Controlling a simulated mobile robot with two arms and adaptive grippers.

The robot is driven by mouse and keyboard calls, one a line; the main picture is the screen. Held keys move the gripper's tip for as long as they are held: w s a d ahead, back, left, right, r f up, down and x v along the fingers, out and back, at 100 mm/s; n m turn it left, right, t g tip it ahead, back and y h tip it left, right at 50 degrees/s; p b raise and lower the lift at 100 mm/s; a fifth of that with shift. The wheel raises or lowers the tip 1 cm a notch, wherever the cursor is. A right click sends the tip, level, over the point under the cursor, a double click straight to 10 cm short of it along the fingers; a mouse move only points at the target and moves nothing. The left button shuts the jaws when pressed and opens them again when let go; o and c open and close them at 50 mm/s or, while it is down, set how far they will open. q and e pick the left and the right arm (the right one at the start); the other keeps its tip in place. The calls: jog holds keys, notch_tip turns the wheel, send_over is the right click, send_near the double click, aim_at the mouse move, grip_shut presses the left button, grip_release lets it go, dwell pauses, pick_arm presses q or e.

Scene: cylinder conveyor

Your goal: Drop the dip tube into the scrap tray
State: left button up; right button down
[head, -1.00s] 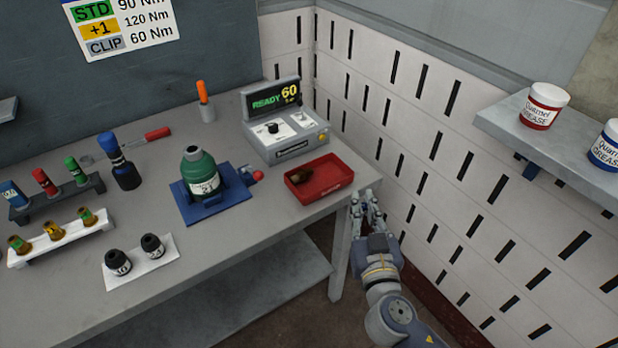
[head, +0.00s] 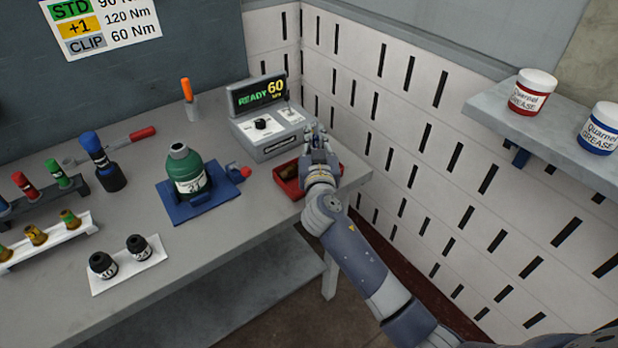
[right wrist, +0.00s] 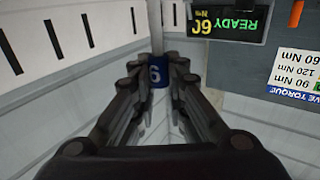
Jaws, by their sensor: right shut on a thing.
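The red scrap tray (head: 286,187) sits at the right end of the bench, with a small brown piece (head: 290,173) in it. My right gripper (head: 317,140) is above the tray in the head view, and its arm hides much of the tray. My left gripper is not in view.
A grey torque unit (head: 268,122) reading READY 60 stands just behind the tray. A green cylinder (head: 188,172) stands in a blue fixture (head: 203,203) to the left. The slotted white wall (head: 420,150) is close on the right.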

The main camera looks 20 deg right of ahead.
jog(key=shift+f+b, duration=0.45)
jog(key=shift+f, duration=0.7)
jog(key=c, duration=1.5)
grip_release()
jog(key=shift+c, duration=0.2)
jog(key=v, duration=1.2)
